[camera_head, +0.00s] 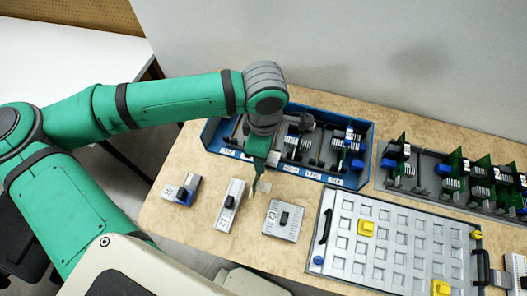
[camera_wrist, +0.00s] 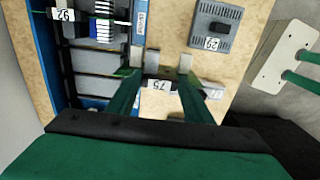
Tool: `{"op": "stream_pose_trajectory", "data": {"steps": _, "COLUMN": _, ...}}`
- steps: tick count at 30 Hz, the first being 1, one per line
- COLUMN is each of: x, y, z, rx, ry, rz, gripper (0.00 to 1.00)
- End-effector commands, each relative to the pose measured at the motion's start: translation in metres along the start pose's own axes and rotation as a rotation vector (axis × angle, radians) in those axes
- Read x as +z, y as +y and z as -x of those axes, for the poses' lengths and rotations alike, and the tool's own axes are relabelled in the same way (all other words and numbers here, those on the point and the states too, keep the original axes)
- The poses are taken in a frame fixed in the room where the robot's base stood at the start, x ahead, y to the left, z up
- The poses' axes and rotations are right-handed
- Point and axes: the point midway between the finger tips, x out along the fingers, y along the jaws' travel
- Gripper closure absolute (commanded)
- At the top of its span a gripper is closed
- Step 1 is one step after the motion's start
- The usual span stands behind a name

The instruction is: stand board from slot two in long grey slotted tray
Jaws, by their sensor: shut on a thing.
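My gripper (camera_head: 259,188) is above the table, in front of the blue tray's front edge. In the wrist view its fingers (camera_wrist: 160,68) are closed on a dark piece with a white label reading 75 (camera_wrist: 158,85), seen almost end-on, which I take to be the board. Most of it is hidden. In the head view only a small pale patch shows at the fingertips. The long grey slotted tray (camera_head: 428,160) is at the right, apart from my gripper. Several green boards (camera_head: 453,172) stand upright in it. The blue tray (camera_head: 330,178) has modules and dark dividers.
Three grey modules lie on the table: a small one (camera_head: 181,191), a narrow one (camera_head: 230,206) and a wider one labelled 29 (camera_head: 284,221), also in the wrist view (camera_wrist: 215,27). A pale pocketed panel (camera_head: 395,243) with yellow blocks lies right. A wall stands behind.

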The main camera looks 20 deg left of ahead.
Motion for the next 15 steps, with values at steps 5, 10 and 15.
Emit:
{"op": "stream_pose_trajectory", "data": {"steps": 5, "x": -0.0002, "y": 0.0, "z": -0.0022, "rx": 0.001, "ry": 0.0, "rz": 0.002, "gripper": 0.77}}
{"op": "stream_pose_trajectory", "data": {"steps": 10, "x": -0.0003, "y": 0.0002, "z": -0.0042, "rx": 0.001, "ry": 0.0, "rz": 0.002, "gripper": 0.77}}
{"op": "stream_pose_trajectory", "data": {"steps": 15, "x": -0.0002, "y": 0.0003, "z": -0.0064, "rx": 0.001, "ry": 0.0, "rz": 0.002, "gripper": 0.77}}
